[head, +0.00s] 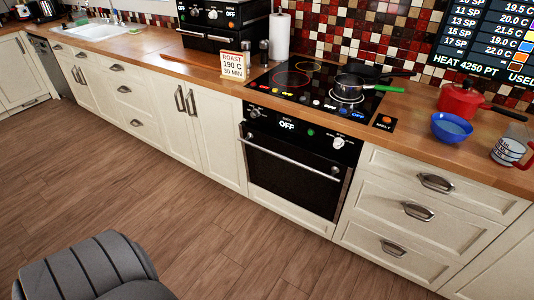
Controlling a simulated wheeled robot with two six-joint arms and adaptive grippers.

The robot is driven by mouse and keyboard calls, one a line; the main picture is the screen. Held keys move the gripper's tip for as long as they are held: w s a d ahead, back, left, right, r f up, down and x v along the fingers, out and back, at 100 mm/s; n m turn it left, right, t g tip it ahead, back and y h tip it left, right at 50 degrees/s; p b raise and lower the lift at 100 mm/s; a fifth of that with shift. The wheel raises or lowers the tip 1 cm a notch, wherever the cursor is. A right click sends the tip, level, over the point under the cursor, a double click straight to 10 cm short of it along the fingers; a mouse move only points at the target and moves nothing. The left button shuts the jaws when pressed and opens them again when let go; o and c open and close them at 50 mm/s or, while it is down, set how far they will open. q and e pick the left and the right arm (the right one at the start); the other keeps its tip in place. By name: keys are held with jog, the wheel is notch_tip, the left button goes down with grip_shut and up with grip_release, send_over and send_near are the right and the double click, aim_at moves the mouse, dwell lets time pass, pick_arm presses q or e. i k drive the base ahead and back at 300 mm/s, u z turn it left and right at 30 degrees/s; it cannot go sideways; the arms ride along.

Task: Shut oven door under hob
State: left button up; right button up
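The oven (300,130) is built in under the black hob (312,88), in the middle of the head view. Its dark glass door (288,182) stands upright below the knob panel and looks flush or nearly flush with the cabinet fronts. I cannot tell whether a small gap is left at its top edge. A long silver handle (288,160) runs across the top of the door. The oven's inside is hidden. Neither of my grippers is in view.
The wooden floor (185,215) before the oven is clear. Drawers (420,210) and cabinets (205,125) flank it. On the hob stands a pan (355,85) with a green handle. A red pot (460,100) and blue bowl (451,127) stand on the right counter.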

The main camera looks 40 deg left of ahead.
aim_at(316, 181)
jog(key=u, duration=0.5)
jog(key=i, duration=0.95)
jog(key=z, duration=0.3)
